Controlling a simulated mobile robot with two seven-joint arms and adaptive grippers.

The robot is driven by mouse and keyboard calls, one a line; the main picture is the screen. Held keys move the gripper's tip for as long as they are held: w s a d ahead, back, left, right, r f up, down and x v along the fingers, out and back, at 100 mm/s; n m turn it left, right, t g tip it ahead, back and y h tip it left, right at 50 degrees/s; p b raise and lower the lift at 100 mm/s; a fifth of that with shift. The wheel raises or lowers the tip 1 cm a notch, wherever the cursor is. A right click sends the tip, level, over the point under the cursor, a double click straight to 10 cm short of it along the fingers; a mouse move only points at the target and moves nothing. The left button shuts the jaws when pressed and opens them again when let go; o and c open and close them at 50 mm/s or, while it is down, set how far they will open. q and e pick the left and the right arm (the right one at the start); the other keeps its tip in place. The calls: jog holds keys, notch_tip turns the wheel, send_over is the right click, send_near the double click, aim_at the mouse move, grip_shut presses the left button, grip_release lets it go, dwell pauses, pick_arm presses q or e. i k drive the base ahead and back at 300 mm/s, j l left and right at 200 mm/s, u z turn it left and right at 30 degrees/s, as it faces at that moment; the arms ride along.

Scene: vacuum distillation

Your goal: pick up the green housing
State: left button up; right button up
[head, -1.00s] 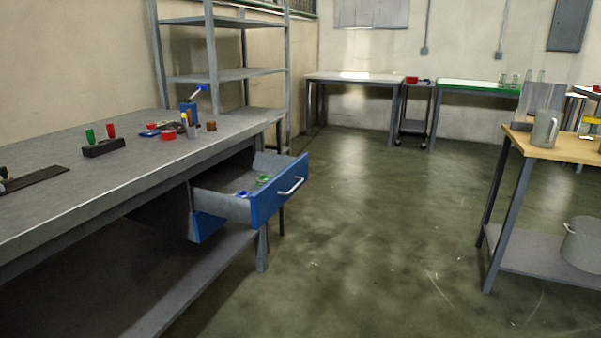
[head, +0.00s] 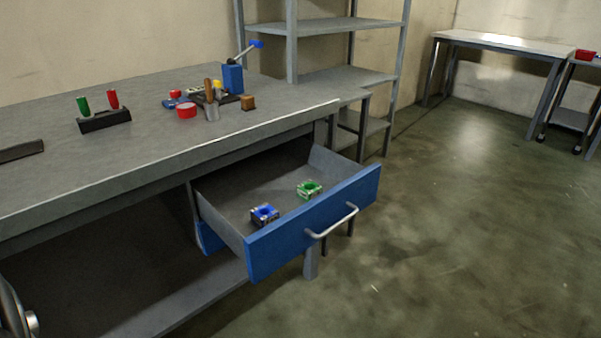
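The green housing (head: 309,190) is a small, squarish green piece with a round opening. It lies in the open drawer (head: 317,226) under the workbench, near the drawer's front panel. A similar blue housing (head: 264,215) lies to its left in the same drawer, a little apart from it. The drawer has a blue front with a pale bar handle (head: 332,221). Neither of my grippers shows in the head view. A piece of my own body shows at the lower left edge.
The grey workbench (head: 150,140) overhangs the back of the drawer. On it stand a blue lever press (head: 233,78), a black holder with green and red handles (head: 104,120), and a red round container (head: 186,111). A grey shelf rack (head: 291,45) stands behind. The floor right of the drawer is clear.

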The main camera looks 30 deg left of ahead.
aim_at(308, 190)
jog(key=i+l+u, duration=0.15)
jog(key=i+u, duration=0.2)
jog(key=i+l+u, duration=0.2)
jog(key=u, duration=0.2)
jog(key=i+l+u, duration=0.35)
